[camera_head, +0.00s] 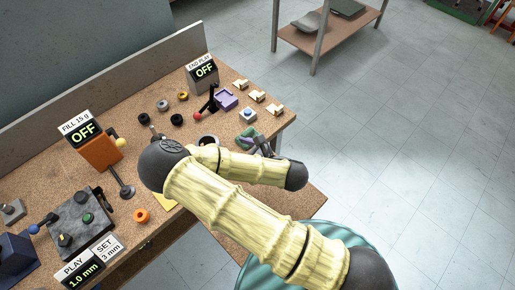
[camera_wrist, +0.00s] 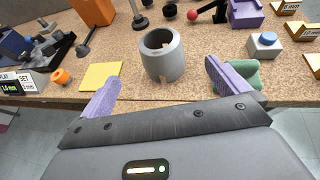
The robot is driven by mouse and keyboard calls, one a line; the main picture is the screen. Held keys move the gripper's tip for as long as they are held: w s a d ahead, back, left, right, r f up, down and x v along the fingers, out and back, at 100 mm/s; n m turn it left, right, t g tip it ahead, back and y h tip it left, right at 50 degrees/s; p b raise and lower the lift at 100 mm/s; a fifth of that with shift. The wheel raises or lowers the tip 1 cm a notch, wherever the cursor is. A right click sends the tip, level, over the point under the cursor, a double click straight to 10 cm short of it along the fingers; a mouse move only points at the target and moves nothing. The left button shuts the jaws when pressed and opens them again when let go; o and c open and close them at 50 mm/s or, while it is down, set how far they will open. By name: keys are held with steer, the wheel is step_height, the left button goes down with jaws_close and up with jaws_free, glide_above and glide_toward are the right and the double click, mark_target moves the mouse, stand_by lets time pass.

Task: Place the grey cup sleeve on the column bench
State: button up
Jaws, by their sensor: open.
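The grey cup sleeve (camera_wrist: 162,60) is a short, thick ring standing upright on the cork-topped bench (camera_wrist: 205,58), with a notch low on its near side. In the head view the sleeve (camera_head: 208,139) is partly hidden by my arm. My gripper (camera_wrist: 168,92) is open, its two purple fingers spread to the left and right in front of the sleeve, with nothing between the tips. In the head view my gripper (camera_head: 256,147) is at the bench's near edge, partly hidden by my arm. No label shows which bench is the column bench.
A green piece (camera_wrist: 245,72) lies close behind my right finger. A yellow square (camera_wrist: 101,76) and orange ring (camera_wrist: 61,77) lie left of the sleeve. A blue-buttoned block (camera_wrist: 264,44) is to the right. A separate shelved table (camera_head: 326,40) stands across open floor.

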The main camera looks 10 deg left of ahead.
steer(key=w+d+r+m+t+h, duration=0.15)
steer(key=w+d+m+h, duration=0.35)
steer(key=d+m, duration=0.6)
steer(key=w+d+r+m+t+h, duration=0.15)
steer(key=w+d+m+h, duration=0.45)
steer(key=m, duration=0.9)
steer(key=s+d+r+m+g, duration=0.3)
steer(key=s+d+r+m, duration=0.2)
steer(key=m, duration=0.6)
steer(key=s+d+r+m+g+h, duration=0.1)
steer(key=s+d+r+m+g, duration=0.2)
steer(key=s+m, duration=0.7)
step_height(320, 180, up, 3)
steer(key=shift+s+d+m, duration=0.3)
steer(key=shift+d+m, duration=0.5)
steer(key=shift+d, duration=0.45)
